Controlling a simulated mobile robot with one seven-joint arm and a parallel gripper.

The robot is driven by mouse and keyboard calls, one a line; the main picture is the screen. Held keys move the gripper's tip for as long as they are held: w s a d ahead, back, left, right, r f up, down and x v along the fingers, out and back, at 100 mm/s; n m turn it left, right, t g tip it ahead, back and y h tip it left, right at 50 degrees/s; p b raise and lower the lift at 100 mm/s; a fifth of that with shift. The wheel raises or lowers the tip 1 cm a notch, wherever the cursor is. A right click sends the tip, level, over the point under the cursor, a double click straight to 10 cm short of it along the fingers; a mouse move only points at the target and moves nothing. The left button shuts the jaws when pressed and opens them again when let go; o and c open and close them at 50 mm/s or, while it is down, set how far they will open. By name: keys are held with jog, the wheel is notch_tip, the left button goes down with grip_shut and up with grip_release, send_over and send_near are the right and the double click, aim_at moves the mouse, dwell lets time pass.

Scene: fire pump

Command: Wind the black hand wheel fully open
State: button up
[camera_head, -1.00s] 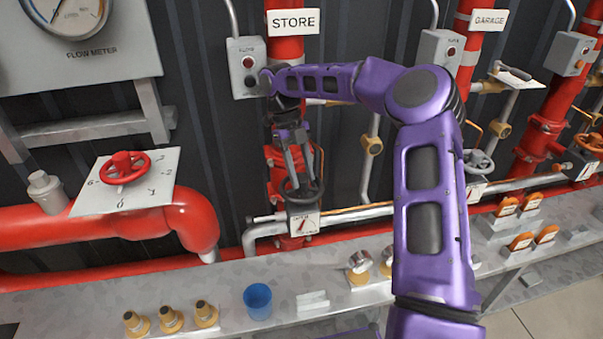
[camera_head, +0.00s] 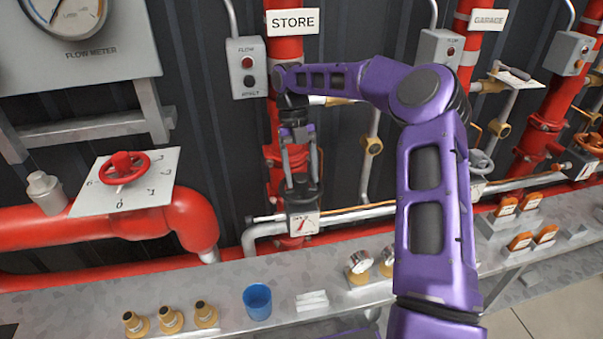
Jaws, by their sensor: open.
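The black hand wheel (camera_head: 303,195) sits on the red STORE pipe, low in the middle of the head view. A small white dial plate with a red pointer (camera_head: 303,223) is just below it. My gripper (camera_head: 301,184) points down from above, with its two fingers apart and their tips at the wheel. The fingers hide part of the wheel, and I cannot tell whether they touch its rim.
A metal bench (camera_head: 235,290) runs below with a blue cup (camera_head: 257,301), several brass fittings (camera_head: 171,320) and gauges (camera_head: 359,264). A red hand wheel (camera_head: 124,167) is at left. A grey switch box (camera_head: 247,68) hangs beside the STORE pipe.

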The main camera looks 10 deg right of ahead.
jog(key=m+y, duration=0.2)
jog(key=m, duration=0.5)
jog(key=m+t+y, duration=0.1)
jog(key=m, duration=0.2)
jog(key=shift+s+y, duration=0.1)
jog(key=shift+y, duration=0.2)
jog(key=shift+m+t+b, duration=0.3)
jog(key=shift+m+t, duration=0.1)
jog(key=shift+m, duration=0.6)
jog(key=m, duration=0.1)
jog(key=m+t+y+b, duration=0.1)
jog(key=m, duration=0.1)
jog(key=shift+f+m, duration=0.2)
jog(key=shift+m, duration=0.1)
jog(key=m+t+b, duration=0.1)
jog(key=m, duration=0.2)
jog(key=shift+a+t, duration=0.1)
jog(key=shift+t, duration=0.2)
jog(key=shift+r+m+b, duration=0.2)
jog(key=shift+m+b, duration=0.1)
jog(key=shift+m, duration=0.4)
grip_shut()
jog(key=shift+a, duration=0.1)
jog(key=shift+f, duration=0.15)
